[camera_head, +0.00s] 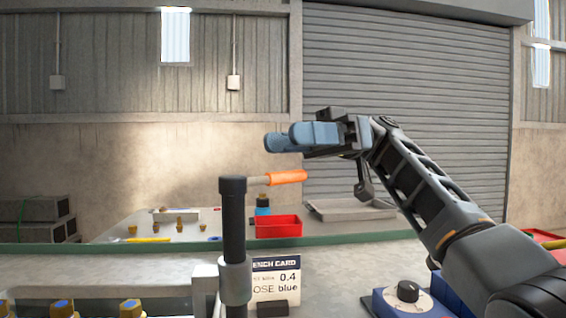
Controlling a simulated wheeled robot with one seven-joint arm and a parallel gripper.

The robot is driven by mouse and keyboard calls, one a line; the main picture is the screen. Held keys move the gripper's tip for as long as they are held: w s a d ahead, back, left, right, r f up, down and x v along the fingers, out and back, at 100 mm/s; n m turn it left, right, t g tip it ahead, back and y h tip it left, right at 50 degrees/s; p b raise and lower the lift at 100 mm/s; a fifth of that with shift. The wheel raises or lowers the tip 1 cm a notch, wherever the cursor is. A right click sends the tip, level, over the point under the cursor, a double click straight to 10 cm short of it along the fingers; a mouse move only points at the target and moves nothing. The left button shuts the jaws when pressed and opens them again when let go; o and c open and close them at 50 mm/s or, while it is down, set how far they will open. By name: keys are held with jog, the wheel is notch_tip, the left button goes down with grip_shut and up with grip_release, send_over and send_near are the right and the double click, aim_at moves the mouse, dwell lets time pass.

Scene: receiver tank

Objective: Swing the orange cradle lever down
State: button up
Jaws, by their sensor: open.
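The orange cradle lever (287,178) sticks out to the right from the top of a dark upright post (233,230). It lies near level, tilted slightly up toward its right end, on a short pale rod. My gripper (290,140) is above the lever and apart from it in the picture, with its blue-grey fingers pointing left. The fingers are open and hold nothing that I can see. How far the gripper is from the lever in depth is hard to tell.
A red bin (279,227), a grey tray (350,209) and small brass fittings (181,220) sit on the bench behind. A printed card (276,279) stands beside the post. A blue box with a black knob (408,291) is at lower right.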

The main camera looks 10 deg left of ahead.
jog(key=s+d+r, duration=0.2)
jog(key=d+r, duration=0.3)
jog(key=d, duration=0.4)
jog(key=shift+d+r, duration=0.3)
jog(key=shift+r, duration=0.05)
jog(key=shift+w, duration=0.1)
jog(key=shift+c, duration=0.2)
